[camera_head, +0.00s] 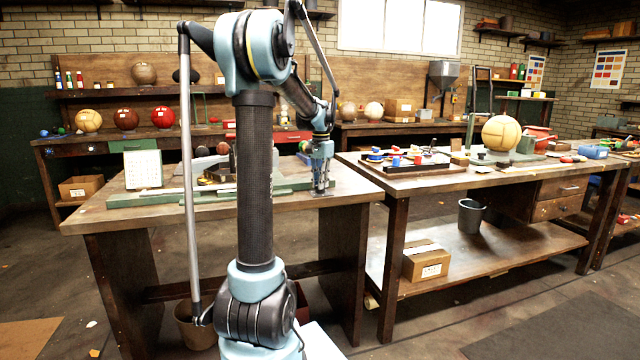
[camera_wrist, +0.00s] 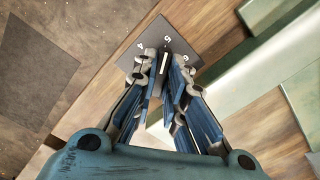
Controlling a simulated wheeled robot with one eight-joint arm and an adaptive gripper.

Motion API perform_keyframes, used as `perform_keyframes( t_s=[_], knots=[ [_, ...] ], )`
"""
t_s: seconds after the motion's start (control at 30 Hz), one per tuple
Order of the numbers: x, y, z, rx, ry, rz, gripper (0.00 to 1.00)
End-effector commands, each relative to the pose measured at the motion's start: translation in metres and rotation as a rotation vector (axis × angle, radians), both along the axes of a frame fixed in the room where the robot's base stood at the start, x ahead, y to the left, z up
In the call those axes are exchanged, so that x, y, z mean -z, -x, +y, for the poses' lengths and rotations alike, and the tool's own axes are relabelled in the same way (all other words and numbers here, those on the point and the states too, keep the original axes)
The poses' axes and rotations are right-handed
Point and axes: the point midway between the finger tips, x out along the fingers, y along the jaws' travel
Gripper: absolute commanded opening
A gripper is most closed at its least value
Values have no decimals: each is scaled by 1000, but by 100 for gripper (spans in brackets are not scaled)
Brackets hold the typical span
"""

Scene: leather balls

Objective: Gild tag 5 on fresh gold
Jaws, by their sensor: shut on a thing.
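My gripper (camera_head: 321,188) is low over the right end of the near left workbench. In the wrist view its fingers (camera_wrist: 164,68) are closed together on a small thin pale piece (camera_wrist: 164,62). Most of that piece is hidden between the fingers, and I cannot tell whether it is a tag. A dark plate (camera_wrist: 182,46) marked with white numerals 4, 5 and 6 lies under the fingertips at the bench edge. The fingertips are by the numeral 5. I cannot tell whether the held piece touches the plate. No gold is clearly identifiable.
The near bench (camera_head: 85,216) carries a green base (camera_head: 150,198) and a white grid card (camera_head: 142,169). Green blocks (camera_wrist: 226,92) lie right of the gripper in the wrist view. Another bench (camera_head: 385,180) stands to the right with a tan ball (camera_head: 501,133) and a tray.

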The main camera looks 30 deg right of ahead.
Motion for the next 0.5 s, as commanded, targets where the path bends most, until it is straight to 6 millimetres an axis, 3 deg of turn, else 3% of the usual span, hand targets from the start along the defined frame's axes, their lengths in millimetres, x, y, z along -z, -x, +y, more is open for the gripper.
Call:
perform_keyframes(
  t_s=[0.5],
  knots=[
    [0, 0, 0, 32, 0, 0, 0]
  ],
)
